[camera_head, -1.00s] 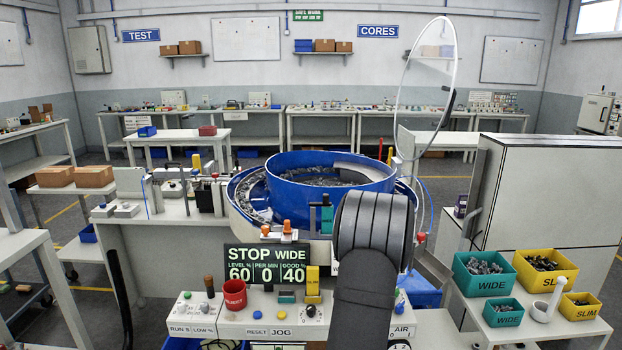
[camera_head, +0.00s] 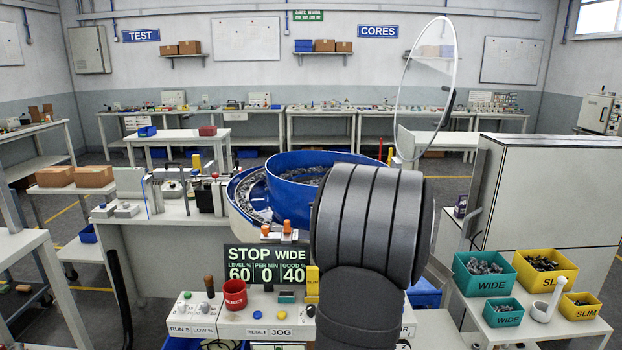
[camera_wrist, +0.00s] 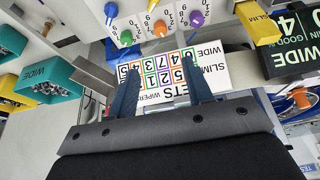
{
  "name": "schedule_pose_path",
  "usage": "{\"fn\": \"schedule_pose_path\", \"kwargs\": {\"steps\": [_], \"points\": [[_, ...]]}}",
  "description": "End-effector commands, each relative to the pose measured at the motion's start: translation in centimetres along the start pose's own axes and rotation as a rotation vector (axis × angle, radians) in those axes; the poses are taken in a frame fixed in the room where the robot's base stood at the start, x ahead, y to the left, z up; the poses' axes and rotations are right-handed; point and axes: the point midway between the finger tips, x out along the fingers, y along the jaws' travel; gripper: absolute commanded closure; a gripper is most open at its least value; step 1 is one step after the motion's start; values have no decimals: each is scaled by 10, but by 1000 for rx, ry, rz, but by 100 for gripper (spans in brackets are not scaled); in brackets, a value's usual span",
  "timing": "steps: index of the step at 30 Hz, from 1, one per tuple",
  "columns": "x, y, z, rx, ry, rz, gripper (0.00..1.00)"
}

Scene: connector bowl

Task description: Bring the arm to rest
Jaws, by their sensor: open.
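My gripper shows in the wrist view (camera_wrist: 160,98), with its two dark blue fingers apart and nothing between them. Beyond the fingers lies a white settings card (camera_wrist: 160,80) with coloured number boxes; I cannot tell the distance to it. In the head view my dark grey arm fills the lower middle and hides the gripper itself. The blue bowl (camera_head: 290,182) stands behind my arm, which covers its right part.
A control panel (camera_head: 252,318) with a red cup (camera_head: 233,295) and a STOP WIDE display (camera_head: 266,264) lies left of my arm. Green bins (camera_head: 484,276) and yellow bins (camera_head: 545,270) stand right. Coloured knobs (camera_wrist: 160,27) and a yellow SLIM block (camera_wrist: 257,22) show in the wrist view.

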Motion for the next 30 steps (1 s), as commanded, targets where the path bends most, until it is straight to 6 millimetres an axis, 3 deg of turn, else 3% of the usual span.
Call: {"fn": "schedule_pose_path", "kwargs": {"steps": [1, 6, 27, 30], "points": [[15, 0, 2, 1, -7, -2, 54], [50, 0, 1, 1, -5, -2, 54], [180, 0, 1, 0, -3, -1, 54], [176, -1, 0, 48, -1, 20, 54]]}}
